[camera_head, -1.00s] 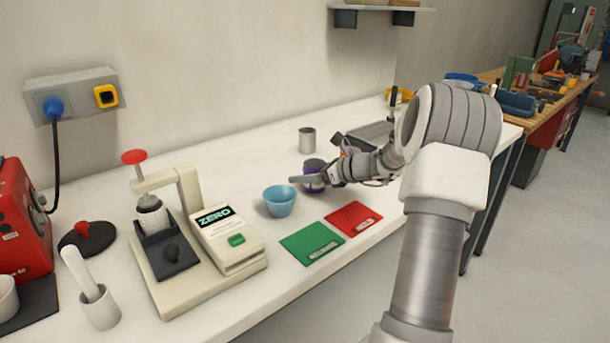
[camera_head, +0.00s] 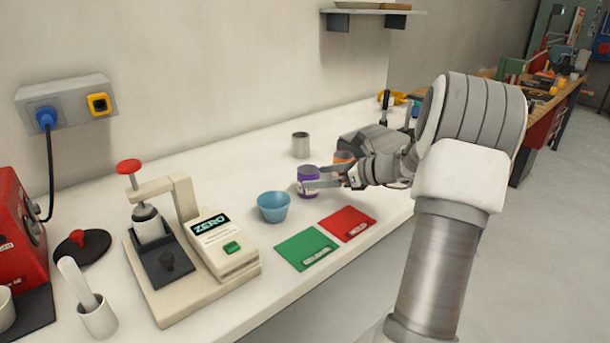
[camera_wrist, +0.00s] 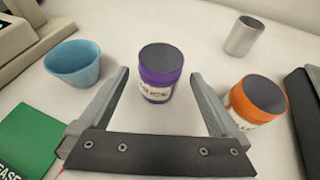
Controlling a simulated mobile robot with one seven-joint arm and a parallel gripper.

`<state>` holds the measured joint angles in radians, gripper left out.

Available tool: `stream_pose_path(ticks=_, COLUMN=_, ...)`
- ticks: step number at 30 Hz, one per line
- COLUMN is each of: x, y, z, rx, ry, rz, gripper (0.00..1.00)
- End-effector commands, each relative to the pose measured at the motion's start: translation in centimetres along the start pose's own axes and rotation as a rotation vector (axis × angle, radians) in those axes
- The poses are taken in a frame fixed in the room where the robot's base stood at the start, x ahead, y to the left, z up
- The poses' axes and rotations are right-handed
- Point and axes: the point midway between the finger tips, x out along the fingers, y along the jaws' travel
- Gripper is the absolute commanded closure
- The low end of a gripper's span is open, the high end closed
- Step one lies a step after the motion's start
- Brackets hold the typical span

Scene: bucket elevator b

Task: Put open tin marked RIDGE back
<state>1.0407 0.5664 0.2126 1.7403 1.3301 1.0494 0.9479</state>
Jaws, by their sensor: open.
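An open purple tin (camera_head: 308,175) stands upright on the white bench. It also shows in the wrist view (camera_wrist: 160,66), where its blurred label seems to read RIDGE. My gripper (camera_wrist: 160,76) is open, with one finger on each side of the purple tin and visible gaps between. In the head view my gripper (camera_head: 303,179) is at the purple tin, coming from the right. An open orange tin (camera_wrist: 259,97) with a label I cannot read stands to the right of my right finger. It is mostly hidden behind my arm in the head view (camera_head: 343,157).
A blue bowl (camera_head: 274,207) stands left of the purple tin. A metal cup (camera_head: 301,145) stands behind. Green (camera_head: 306,248) and red (camera_head: 347,223) mats lie in front. A cream scale with a ZERO display (camera_head: 210,230) is further left. A shelf (camera_head: 372,11) hangs above.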

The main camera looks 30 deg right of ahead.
Motion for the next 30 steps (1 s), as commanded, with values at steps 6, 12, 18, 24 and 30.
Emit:
stream_pose_path(ticks=6, x=-3.6, y=0.0, z=0.1, rx=0.0, ry=0.0, rz=-0.001, gripper=0.02)
stream_pose_path(ticks=12, x=-4.7, y=0.0, z=-0.1, rx=0.0, ry=0.001, rz=0.0, gripper=0.02)
stream_pose_path(ticks=18, x=-4.7, y=0.0, z=-0.1, rx=0.0, ry=0.001, rz=0.0, gripper=0.02)
stream_pose_path(ticks=24, x=-4.6, y=0.0, z=-0.1, rx=0.0, ry=0.001, rz=0.0, gripper=0.02)
stream_pose_path(ticks=30, x=-4.4, y=0.6, z=0.2, rx=-0.022, ry=0.014, rz=0.011, gripper=0.02)
